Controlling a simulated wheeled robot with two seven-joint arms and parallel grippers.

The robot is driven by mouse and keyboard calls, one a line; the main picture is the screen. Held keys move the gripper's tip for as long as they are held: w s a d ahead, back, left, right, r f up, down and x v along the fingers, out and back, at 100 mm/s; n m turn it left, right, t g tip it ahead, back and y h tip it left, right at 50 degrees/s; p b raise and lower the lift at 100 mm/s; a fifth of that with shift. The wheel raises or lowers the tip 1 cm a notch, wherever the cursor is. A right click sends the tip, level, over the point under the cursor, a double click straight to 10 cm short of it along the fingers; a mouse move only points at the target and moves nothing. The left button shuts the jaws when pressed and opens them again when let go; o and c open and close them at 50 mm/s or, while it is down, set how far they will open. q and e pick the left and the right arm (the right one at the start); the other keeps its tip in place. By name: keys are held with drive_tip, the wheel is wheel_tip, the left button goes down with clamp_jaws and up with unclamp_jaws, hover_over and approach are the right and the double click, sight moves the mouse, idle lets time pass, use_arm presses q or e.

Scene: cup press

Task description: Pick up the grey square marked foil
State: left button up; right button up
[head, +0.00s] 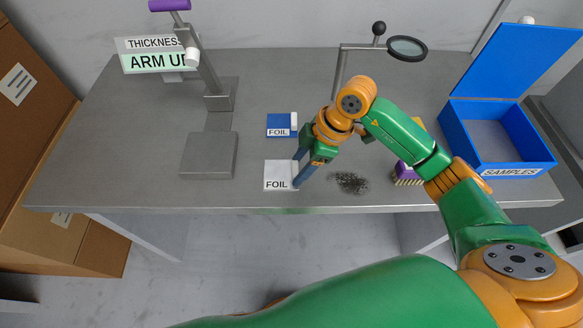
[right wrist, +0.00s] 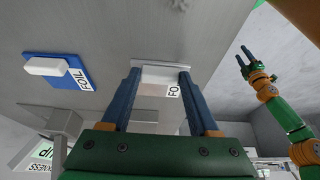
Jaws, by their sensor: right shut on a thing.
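The pale grey square marked FOIL (head: 277,170) is near the table's front edge in the head view. My right gripper (head: 296,172) is over its right side. In the right wrist view, the gripper's two blue fingers are shut on the square's light raised block (right wrist: 163,74), one finger on each side. Part of the FOIL label (right wrist: 174,90) shows beside it. I cannot tell whether the square is clear of the table. My left gripper (right wrist: 246,54) shows only in the right wrist view, with its fingers apart and nothing between them.
A blue FOIL square (head: 281,119) with a white block lies behind the grey one. A press (head: 220,95) with a grey plate stands left. Dark grains (head: 349,183), a brush (head: 406,174) and an open blue SAMPLES box (head: 510,168) are right. A magnifier (head: 407,47) stands behind.

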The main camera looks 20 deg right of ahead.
wheel_tip(320, 180, up, 3)
drive_tip(key=shift+w+f+b, duration=0.1)
drive_tip(key=shift+b, duration=0.4)
drive_tip(key=s+a+r+p, duration=0.7)
drive_tip(key=s+r+p, duration=0.3)
drive_tip(key=s+p, duration=0.2)
drive_tip(key=shift+a+p, duration=0.2)
drive_tip(key=shift+p, duration=0.2)
drive_tip(key=shift+r, duration=0.1)
